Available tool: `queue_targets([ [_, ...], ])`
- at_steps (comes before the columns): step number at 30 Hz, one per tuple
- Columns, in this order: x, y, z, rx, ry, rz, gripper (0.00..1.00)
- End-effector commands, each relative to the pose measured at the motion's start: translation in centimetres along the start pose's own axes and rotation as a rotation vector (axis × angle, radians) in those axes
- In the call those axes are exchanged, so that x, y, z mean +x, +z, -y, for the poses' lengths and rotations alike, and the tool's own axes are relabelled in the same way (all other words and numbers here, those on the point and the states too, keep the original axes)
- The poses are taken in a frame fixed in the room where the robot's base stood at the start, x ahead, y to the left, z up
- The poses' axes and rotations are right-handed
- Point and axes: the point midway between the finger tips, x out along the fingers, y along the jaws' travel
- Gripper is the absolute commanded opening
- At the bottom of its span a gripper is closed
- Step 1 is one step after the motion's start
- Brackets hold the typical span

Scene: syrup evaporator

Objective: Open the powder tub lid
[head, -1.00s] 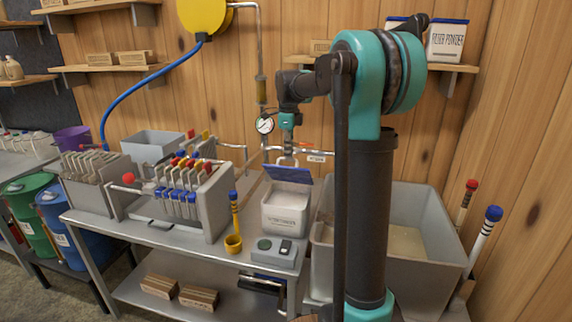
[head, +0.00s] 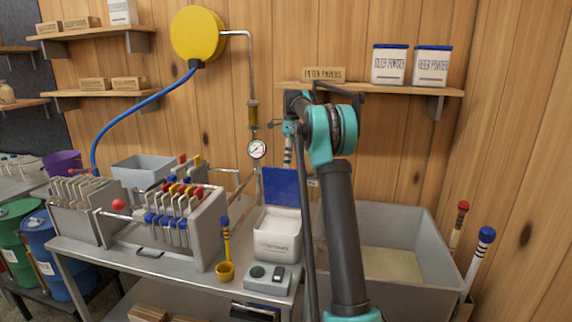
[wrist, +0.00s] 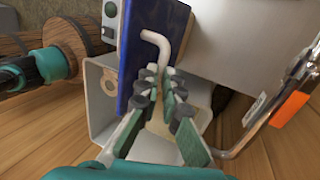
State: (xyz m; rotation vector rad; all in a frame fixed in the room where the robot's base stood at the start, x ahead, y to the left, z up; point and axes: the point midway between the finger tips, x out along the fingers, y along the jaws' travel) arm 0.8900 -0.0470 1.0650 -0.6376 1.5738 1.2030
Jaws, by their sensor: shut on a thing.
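The white powder tub (head: 278,234) stands on the metal bench, with pale powder visible inside. Its blue lid (head: 281,186) is raised and stands nearly upright at the tub's back edge. In the head view, my arm reaches behind the tub and the lid hides the fingertips.
A big grey basin (head: 418,222) stands right of the tub. A small control box (head: 268,277) sits in front. A pipe with a gauge (head: 257,149) runs behind.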

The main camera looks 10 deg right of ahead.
Motion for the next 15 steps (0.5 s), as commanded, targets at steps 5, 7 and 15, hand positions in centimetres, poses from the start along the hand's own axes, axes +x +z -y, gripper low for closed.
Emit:
queue_targets([
  [5,1.14,-0.42,2.41,0.010,0.029,-0.003,0.00],
  [7,1.10,-0.41,2.57,0.010,0.041,-0.002,0.00],
  [15,1.08,-0.37,2.85,0.010,0.061,-0.002,0.00],
])
